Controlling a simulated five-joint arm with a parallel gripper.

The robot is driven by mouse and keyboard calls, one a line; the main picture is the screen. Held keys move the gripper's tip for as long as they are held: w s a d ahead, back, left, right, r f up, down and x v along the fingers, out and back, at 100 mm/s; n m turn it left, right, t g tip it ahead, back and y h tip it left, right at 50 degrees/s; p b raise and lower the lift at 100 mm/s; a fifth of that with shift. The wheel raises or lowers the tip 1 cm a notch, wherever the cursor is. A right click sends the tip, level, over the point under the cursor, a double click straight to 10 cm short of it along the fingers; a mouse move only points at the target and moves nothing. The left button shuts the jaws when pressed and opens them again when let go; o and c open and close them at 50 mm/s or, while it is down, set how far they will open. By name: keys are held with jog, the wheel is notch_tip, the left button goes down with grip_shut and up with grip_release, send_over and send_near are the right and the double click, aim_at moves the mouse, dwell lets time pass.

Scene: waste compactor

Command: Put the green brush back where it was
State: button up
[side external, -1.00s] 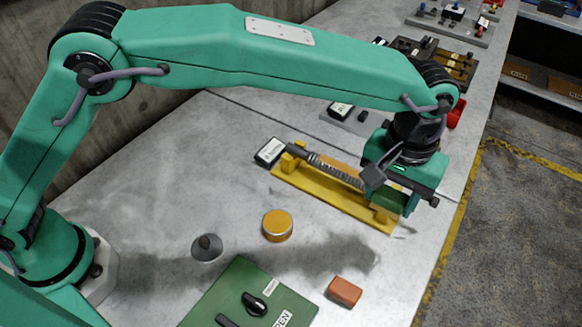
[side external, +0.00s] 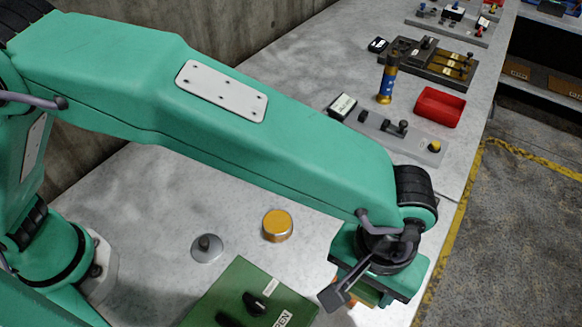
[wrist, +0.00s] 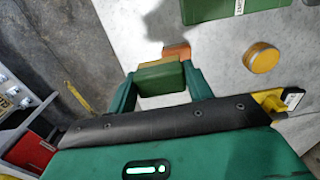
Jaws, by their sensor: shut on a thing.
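My gripper (side external: 368,284) hangs over the front right of the bench, near the green box. In the side view the brush is mostly hidden by my wrist. The orange-brown brick (wrist: 177,53) shows just beyond the brush in the wrist view. I cannot tell how high the brush is above the bench.
The green box (side external: 238,292) with a black knob stands left of my gripper. A round orange tin (side external: 277,225) and a grey disc (side external: 207,248) lie behind it. A red tray (side external: 438,106) sits farther back. My arm mostly hides the yellow rack (wrist: 268,101).

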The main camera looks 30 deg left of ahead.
jog(key=w+f, duration=0.2)
jog(key=w, duration=0.1)
jog(key=w+a+f, duration=0.1)
jog(key=w+f, duration=0.1)
jog(key=w, duration=0.2)
jog(key=w+f, duration=0.2)
jog(key=w, duration=0.2)
jog(key=shift+a+f, duration=0.15)
jog(key=shift+f, duration=0.15)
jog(key=shift+f, duration=0.1)
jog(key=shift+f, duration=1.9)
jog(key=shift+f, duration=0.15)
jog(key=o, duration=0.9)
notch_tip(320, 180, up, 12)
jog(key=shift+r, duration=0.15)
